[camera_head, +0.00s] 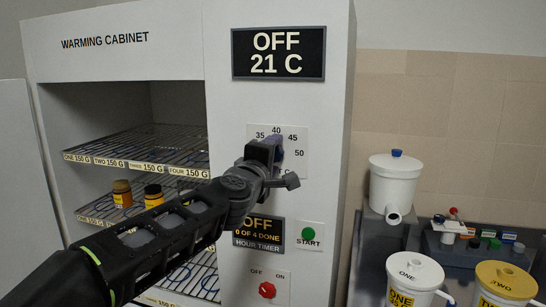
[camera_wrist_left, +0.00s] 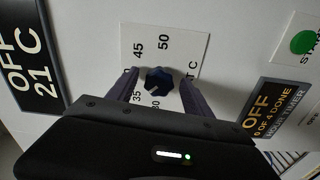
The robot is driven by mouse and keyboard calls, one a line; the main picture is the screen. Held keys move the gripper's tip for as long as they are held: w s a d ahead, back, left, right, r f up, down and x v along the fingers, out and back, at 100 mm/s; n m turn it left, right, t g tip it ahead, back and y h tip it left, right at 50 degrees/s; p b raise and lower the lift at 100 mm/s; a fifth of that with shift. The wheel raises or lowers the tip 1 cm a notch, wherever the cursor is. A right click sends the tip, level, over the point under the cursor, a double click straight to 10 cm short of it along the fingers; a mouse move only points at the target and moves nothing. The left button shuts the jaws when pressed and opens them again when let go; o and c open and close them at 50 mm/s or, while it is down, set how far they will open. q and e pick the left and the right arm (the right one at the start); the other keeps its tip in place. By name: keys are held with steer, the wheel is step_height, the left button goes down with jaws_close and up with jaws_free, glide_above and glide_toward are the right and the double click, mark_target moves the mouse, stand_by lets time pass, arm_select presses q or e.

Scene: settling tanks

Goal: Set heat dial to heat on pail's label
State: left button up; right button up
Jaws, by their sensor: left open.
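The heat dial (camera_wrist_left: 158,80) is a dark blue knob on a white scale plate (camera_wrist_left: 183,43) marked from 30 to 50. In the head view the plate (camera_head: 298,133) shows 35, 40, 45 and 50, and my gripper mostly hides the knob. My left gripper (camera_head: 272,150) is open, its fingers on either side of the knob; I cannot tell if they touch it. Two white pails stand at the lower right, lidded ONE (camera_head: 414,268) and TWO (camera_head: 508,278). My right gripper is not in view.
The warming cabinet's display (camera_head: 279,53) reads OFF 21 C. Below the dial are an hour timer (camera_head: 258,235) reading OFF, a green START button (camera_head: 308,234) and a red switch (camera_head: 267,290). Jars stand on the open cabinet's racks. A white tank (camera_head: 394,185) stands right.

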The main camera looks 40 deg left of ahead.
arm_select(q)
steer(key=shift+s, duration=0.1)
steer(key=v, duration=0.7)
steer(key=shift+s+d+p, duration=0.15)
steer(key=shift+s+p, duration=0.15)
steer(key=shift+p, duration=0.05)
